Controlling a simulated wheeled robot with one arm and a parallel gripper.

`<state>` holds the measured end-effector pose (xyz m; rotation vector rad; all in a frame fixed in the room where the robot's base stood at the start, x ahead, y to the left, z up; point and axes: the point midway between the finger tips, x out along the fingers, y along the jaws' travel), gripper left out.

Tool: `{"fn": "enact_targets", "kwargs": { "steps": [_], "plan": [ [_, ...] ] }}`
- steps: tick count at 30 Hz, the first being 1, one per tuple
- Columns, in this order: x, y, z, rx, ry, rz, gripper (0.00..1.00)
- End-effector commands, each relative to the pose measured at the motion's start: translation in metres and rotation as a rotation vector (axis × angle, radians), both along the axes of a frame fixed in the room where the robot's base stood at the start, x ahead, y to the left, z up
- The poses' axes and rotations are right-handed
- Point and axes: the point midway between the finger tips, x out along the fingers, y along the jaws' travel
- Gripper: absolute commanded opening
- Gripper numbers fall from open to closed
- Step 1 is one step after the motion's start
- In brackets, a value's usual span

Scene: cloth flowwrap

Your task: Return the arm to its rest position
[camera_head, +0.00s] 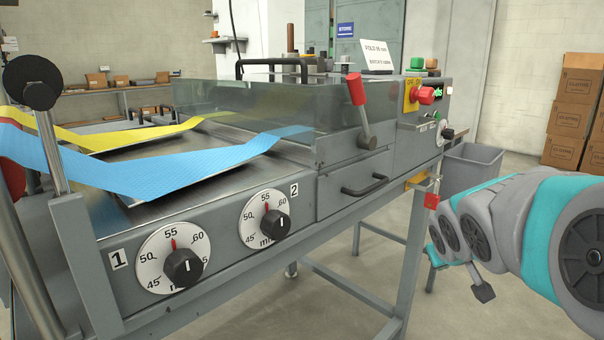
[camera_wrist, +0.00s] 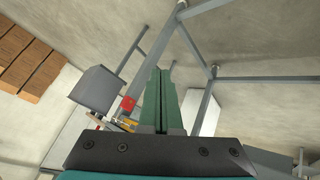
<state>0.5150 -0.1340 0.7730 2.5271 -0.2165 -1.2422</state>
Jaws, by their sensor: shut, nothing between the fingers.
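My arm, grey and teal, comes in at the right of the head view, folded beside the machine's right end and not touching it in that view. My gripper (camera_wrist: 163,92) shows in the wrist view with its green fingers together and nothing between them. In the head view I cannot clearly make out the fingers. The flow-wrap machine (camera_head: 350,190) stands to the left of the arm, with two dials (camera_head: 172,257) on its front, a red-handled lever (camera_head: 360,100) and a blue cloth strip (camera_head: 160,165) on top.
A grey bin (camera_head: 472,165) stands on the floor behind the arm. Stacked cardboard boxes (camera_head: 575,105) are at the far right; they also show in the wrist view (camera_wrist: 25,60). The machine's legs (camera_head: 408,260) are near the arm. Floor between them and the arm is clear.

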Motion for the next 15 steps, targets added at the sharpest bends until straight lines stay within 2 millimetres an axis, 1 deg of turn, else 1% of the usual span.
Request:
{"fn": "enact_targets", "kwargs": {
  "steps": [1, 5, 6, 8, 9, 12, 15],
  "plan": [
    [-0.027, 0.012, -0.017, 0.028, 0.069, -0.016, 0.0],
    [-0.101, 0.042, -0.06, 0.106, 0.264, -0.065, 0.0],
    [-0.124, 0.052, -0.071, 0.131, 0.322, -0.077, 0.0],
    [-0.159, 0.066, -0.085, 0.167, 0.407, -0.093, 0.0],
    [-0.184, 0.076, -0.095, 0.191, 0.469, -0.103, 0.0],
    [-0.236, 0.098, -0.111, 0.243, 0.596, -0.123, 0.0],
    [-0.278, 0.115, -0.122, 0.286, 0.701, -0.136, 0.0]
  ]
}}
